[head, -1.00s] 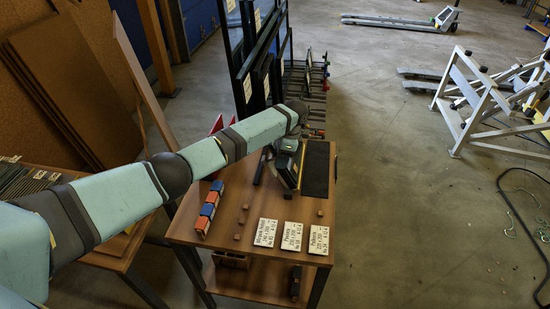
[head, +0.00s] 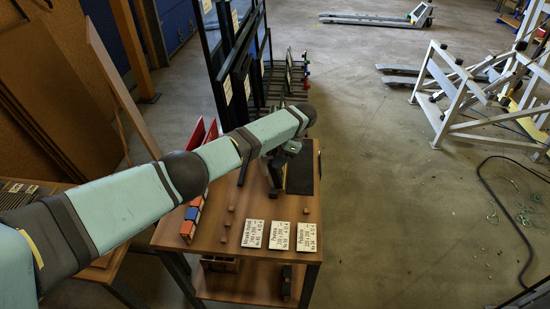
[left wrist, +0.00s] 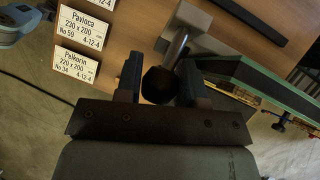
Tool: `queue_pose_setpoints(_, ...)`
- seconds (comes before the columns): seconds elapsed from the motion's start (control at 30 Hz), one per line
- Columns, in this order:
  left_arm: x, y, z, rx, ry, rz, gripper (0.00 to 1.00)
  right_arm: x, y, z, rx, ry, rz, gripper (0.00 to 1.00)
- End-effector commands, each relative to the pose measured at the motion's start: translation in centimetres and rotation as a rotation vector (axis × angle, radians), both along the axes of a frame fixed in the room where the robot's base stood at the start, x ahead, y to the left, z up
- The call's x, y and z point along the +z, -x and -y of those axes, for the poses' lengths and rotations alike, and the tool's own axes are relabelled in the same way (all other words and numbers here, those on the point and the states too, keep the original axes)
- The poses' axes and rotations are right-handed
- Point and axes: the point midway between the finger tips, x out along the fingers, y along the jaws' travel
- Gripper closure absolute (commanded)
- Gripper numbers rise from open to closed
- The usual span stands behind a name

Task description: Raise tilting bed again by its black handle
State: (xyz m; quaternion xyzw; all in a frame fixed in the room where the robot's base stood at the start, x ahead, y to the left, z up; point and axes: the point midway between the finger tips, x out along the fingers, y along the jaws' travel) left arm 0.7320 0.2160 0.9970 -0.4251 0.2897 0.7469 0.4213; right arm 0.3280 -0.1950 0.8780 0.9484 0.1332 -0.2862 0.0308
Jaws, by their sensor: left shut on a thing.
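The black handle (left wrist: 158,86) is a round knob on a metal rod that comes out of a grey block, seen in the left wrist view. My left gripper (left wrist: 160,74) is shut on this knob, with one finger on each side. A dark frame with green edges (left wrist: 262,80) slants close to the right finger; I cannot tell for sure whether it is the tilting bed. In the head view my left gripper (head: 280,153) is over the far right part of the wooden table, and my arm and wrist hide most of the handle. My right gripper is not in view.
A white metal stand (head: 470,110) is at the right.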

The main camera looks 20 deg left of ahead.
Motion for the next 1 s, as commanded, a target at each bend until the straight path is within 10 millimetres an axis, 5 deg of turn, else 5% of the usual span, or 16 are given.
queue_pose_setpoints(0.6, -0.69, 0.4, 0.33, 0.0, -0.009, -0.017, 1.0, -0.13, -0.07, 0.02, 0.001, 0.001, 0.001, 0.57)
queue_pose_setpoints(0.63, -0.69, 0.4, 0.33, 0.0, -0.009, -0.017, 0.6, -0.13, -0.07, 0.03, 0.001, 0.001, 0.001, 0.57)
queue_pose_setpoints(0.67, -0.69, 0.41, 0.32, 0.0, -0.01, -0.018, 0.55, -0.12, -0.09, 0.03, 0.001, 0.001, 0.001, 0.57)
queue_pose_setpoints(1.0, -0.03, 0.03, 0.36, 0.0, -0.01, -0.009, 0.55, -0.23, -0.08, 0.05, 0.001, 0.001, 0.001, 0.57)
